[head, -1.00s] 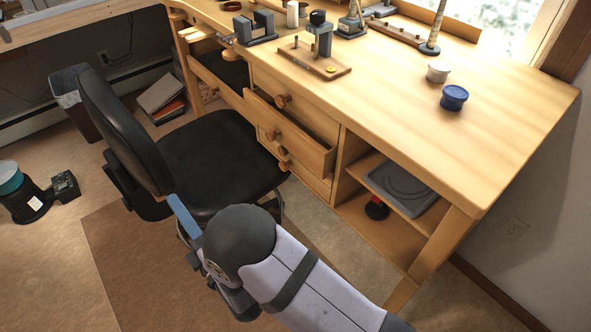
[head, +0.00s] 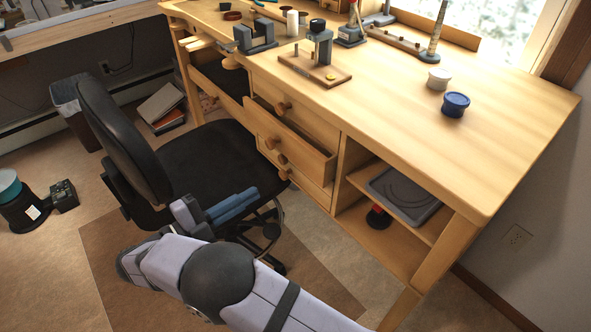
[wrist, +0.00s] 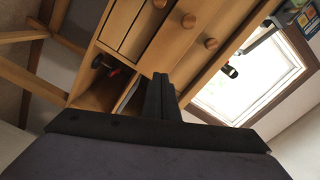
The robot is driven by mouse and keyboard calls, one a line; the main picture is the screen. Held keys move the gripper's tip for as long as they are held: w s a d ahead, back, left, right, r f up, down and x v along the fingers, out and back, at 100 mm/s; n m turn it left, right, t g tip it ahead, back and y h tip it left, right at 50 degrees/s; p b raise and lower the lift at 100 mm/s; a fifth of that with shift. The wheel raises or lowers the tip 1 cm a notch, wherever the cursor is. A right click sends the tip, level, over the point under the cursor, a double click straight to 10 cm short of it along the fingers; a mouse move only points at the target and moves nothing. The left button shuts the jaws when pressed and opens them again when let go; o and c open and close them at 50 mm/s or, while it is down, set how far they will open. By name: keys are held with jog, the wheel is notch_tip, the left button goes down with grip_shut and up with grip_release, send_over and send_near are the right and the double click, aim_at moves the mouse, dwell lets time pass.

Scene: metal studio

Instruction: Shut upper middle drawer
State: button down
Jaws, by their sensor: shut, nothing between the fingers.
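The upper middle drawer (head: 298,146) stands pulled out of the drawer column under the wooden desk, its open top showing in the head view. Its round wooden knob (head: 271,143) faces the chair. Drawer fronts with round knobs also show at the top of the wrist view, but I cannot tell for sure which one is the open drawer there. My gripper (head: 252,194) is shut and empty, in front of and apart from the drawer, over the chair seat's near edge in the head view. Its dark shut fingers show in the wrist view (wrist: 160,82).
A black office chair (head: 190,160) stands close to the drawers on the left. An open shelf (head: 375,225) with a grey case is right of the drawers.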

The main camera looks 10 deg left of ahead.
jog(key=m, duration=0.5)
jog(key=shift+d+f, duration=0.1)
jog(key=p, duration=0.1)
send_near(307, 163)
jog(key=x, duration=0.5)
jog(key=shift+f, duration=0.1)
jog(key=shift+w+d, duration=0.5)
jog(key=x, duration=0.4)
jog(key=shift+s+f, duration=0.1)
jog(key=shift+w+d, duration=0.2)
jog(key=shift+w, duration=0.05)
jog(key=shift+r, duration=0.2)
